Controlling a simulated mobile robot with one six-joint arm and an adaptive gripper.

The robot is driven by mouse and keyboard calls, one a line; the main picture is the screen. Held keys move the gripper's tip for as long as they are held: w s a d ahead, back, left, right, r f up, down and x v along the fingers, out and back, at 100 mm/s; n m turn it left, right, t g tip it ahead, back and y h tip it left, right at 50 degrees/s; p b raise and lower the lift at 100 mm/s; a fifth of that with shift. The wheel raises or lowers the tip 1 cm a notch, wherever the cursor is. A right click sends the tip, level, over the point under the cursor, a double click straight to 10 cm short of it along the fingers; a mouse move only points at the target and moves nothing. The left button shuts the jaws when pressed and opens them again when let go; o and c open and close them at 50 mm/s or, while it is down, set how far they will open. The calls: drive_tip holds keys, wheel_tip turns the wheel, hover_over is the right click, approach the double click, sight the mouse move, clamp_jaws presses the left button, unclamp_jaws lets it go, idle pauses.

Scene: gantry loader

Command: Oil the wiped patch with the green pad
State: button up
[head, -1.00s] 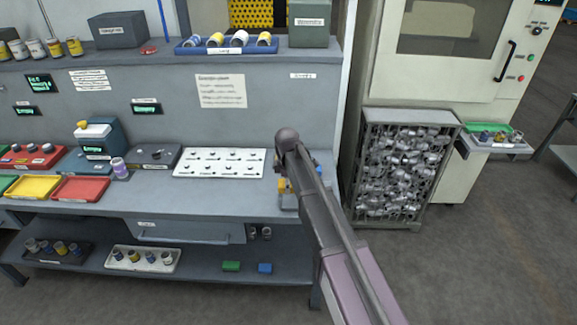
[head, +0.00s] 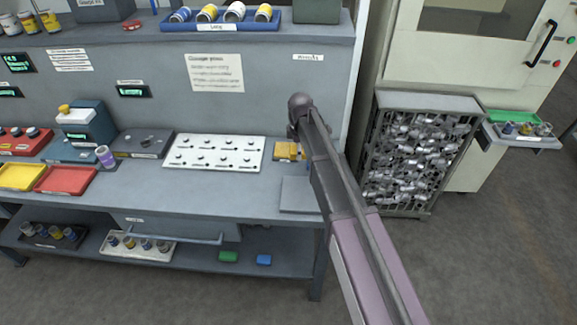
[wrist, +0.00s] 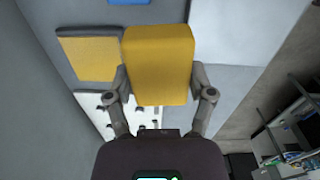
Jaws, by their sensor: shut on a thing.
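My gripper (wrist: 160,80) is shut on a yellow pad (wrist: 158,50) in the wrist view, one finger on each side of it. In the head view my own arm hides the gripper and most of what it holds. A second, flat yellow pad (wrist: 90,57) lies on the bench beyond the held one; a yellow piece (head: 286,151) also shows on the bench in the head view. A bare light-grey plate (head: 299,196) lies near the bench's right front corner and shows in the wrist view (wrist: 230,35). A green block (head: 228,257) lies on the lower shelf.
A white board with knobs (head: 213,153) is left of the arm on the bench (head: 210,198). A blue block (head: 264,260) lies beside the green block. A wire cage of metal parts (head: 420,155) stands right of the bench. Bare floor (head: 480,260) lies at the lower right.

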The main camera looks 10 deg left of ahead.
drive_tip(key=shift+w, duration=0.35)
drive_tip(key=shift+s+a, duration=0.15)
drive_tip(key=shift+s, duration=0.05)
drive_tip(key=shift+s, duration=0.35)
drive_tip(key=s+r+m, duration=0.1)
drive_tip(key=s, duration=1)
drive_tip(key=shift+d+p, duration=0.2)
drive_tip(key=shift+p, duration=0.25)
